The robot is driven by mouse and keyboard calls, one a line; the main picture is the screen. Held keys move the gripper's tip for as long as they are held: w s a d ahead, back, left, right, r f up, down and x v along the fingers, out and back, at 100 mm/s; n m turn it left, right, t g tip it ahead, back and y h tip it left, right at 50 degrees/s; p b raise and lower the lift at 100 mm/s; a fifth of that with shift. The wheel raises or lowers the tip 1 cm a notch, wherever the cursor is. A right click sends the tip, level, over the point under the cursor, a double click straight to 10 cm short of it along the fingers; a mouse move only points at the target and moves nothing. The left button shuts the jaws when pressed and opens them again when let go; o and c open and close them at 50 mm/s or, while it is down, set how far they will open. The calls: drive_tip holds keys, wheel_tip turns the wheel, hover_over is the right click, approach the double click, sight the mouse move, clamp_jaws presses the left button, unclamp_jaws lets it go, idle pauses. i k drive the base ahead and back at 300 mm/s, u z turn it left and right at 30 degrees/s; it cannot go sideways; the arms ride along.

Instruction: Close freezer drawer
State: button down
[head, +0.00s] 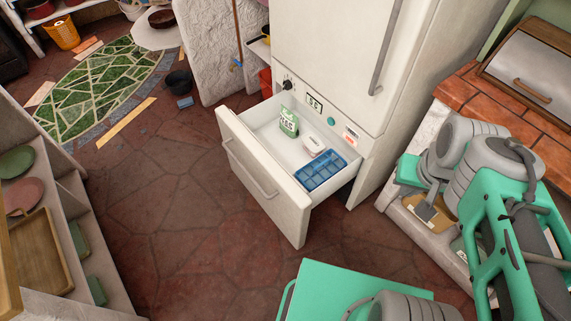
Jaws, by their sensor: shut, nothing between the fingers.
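The white freezer drawer (288,204) is pulled out from the bottom of the white fridge (330,50), in the middle of the head view. Its front panel carries a long bar handle (249,170). Inside lie a green and white carton (289,123), a white tub (313,145) and a blue ice tray (320,170). My gripper (428,212) is at the right, beyond the fridge's side, low in front of the counter and apart from the drawer. It looks shut and empty; its fingertips are small and hard to make out.
A brick-topped counter (480,100) with a bread box (532,67) stands at the right. A shelf unit (60,175) with plates and a tray is at the left. A dark bucket (179,82) stands on the floor near the back. The stone floor (190,220) before the drawer is clear.

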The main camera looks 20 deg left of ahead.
sight(266, 161)
drive_tip(key=i, duration=0.45)
drive_tip(key=u, duration=3.4)
drive_tip(key=i, duration=0.5)
drive_tip(key=z, duration=0.1)
